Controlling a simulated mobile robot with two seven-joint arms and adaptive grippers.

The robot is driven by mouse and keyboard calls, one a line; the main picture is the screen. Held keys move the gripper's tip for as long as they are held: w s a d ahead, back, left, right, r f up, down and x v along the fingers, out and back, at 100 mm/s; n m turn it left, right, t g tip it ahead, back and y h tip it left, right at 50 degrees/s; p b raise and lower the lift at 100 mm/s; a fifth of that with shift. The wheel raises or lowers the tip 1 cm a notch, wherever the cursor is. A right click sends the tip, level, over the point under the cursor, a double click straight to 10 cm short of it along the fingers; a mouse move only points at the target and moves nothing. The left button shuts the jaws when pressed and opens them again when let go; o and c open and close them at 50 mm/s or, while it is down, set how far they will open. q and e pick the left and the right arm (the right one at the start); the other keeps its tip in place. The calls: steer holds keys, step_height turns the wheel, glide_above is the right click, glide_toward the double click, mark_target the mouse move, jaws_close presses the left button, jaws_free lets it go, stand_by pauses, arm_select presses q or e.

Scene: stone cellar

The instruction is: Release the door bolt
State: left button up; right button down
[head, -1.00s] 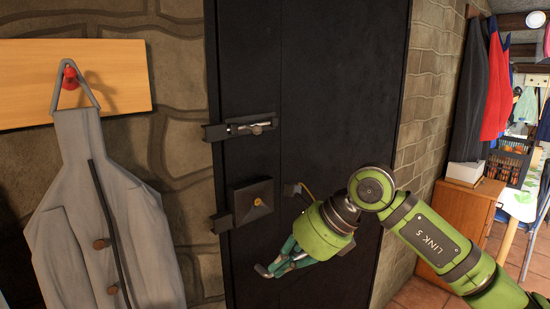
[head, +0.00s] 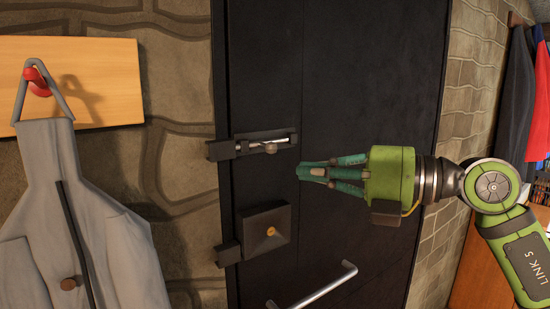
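The door bolt (head: 256,146) is a metal rod with a small knob, set in a dark housing on the left side of the black door (head: 345,85). The rod lies across the picture and its left end goes into a dark bracket (head: 220,149) at the door's edge. My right gripper (head: 301,171) is in front of the door, just right of and slightly below the bolt. Its teal fingers point left at it, apart from the knob. The fingertips look close together, but I cannot tell whether a gap lies between them. My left gripper is out of view.
A silver handle (head: 318,287) slants out at the bottom of the door. A grey jacket (head: 75,220) hangs at left from a red peg (head: 38,82). Dark clothes (head: 517,95) hang at right.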

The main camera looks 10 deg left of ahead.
mark_target(260, 147)
steer(key=r+p+x, duration=0.1)
steer(key=p+x, duration=0.4)
steer(key=x, duration=0.5)
steer(key=w+d+p, duration=0.2)
steer(key=w, duration=0.1)
steer(key=shift+w+f, duration=0.1)
steer(key=shift+f, duration=0.15)
steer(key=w+d, duration=0.3)
steer(key=d, duration=0.1)
steer(key=shift+w, duration=0.35)
steer(key=shift+a, duration=0.15)
